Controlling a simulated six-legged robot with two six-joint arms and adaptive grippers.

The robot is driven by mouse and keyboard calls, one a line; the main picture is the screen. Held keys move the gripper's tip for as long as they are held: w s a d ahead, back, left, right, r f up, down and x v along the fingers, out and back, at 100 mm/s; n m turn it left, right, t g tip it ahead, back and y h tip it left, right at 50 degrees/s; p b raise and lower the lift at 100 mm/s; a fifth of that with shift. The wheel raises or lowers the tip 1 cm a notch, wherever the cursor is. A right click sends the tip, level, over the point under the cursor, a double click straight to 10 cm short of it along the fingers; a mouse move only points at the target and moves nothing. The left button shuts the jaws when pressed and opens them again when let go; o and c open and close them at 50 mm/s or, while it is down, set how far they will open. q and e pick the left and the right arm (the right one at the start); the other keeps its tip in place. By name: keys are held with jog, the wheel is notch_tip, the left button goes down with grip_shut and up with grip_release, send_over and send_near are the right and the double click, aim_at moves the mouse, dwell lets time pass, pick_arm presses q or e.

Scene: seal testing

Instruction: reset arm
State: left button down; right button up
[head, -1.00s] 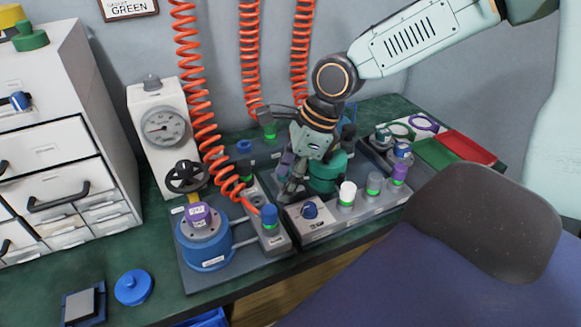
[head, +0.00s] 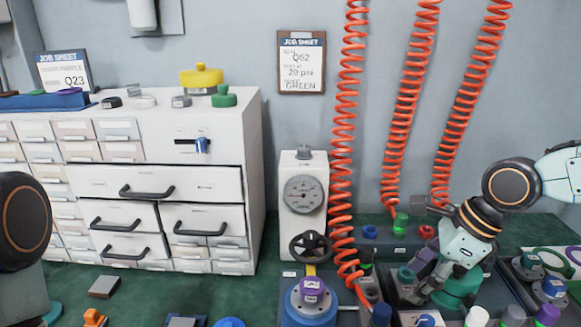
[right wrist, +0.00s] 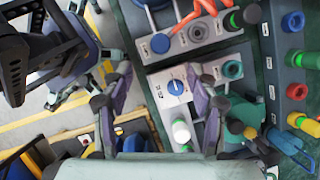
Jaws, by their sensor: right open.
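My right gripper (head: 425,285) is low over the test bench at the right of the head view, beside a teal round part (head: 458,290). In the right wrist view its two purple-grey fingers (right wrist: 160,108) are spread apart with nothing between them. Below them is a grey block with a blue knob (right wrist: 176,87) on a white plate and a white-capped fitting (right wrist: 181,131). My left arm shows only as a dark round joint at the left edge of the head view; its gripper is out of view.
A gauge (head: 303,194) with a black handwheel stands by the blue pot (head: 310,302). Orange coiled hoses (head: 345,130) hang around the bench. A white drawer cabinet (head: 250,150) stands left, with a yellow knobbed part (head: 202,77) on top. A job sheet (head: 302,62) hangs on the wall.

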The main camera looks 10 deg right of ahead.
jog(key=s+a+f+n+g, duration=0.1)
jog(key=s+a+f+n, duration=0.3)
jog(key=f+n, duration=0.3)
jog(key=s+a+f+n+g, duration=0.1)
jog(key=s+a+f+n, duration=0.4)
jog(key=f, duration=0.3)
jog(key=s+d+f+n+h, duration=0.1)
jog(key=s+f+n+h, duration=0.2)
jog(key=s+f+n, duration=0.7)
jog(key=s+n, duration=0.2)
jog(key=s, duration=0.1)
jog(key=shift+s+d+f+g+h, duration=0.2)
jog(key=shift+f+g+h, duration=0.1)
jog(key=shift+h, duration=0.1)
jog(key=shift+r, duration=0.1)
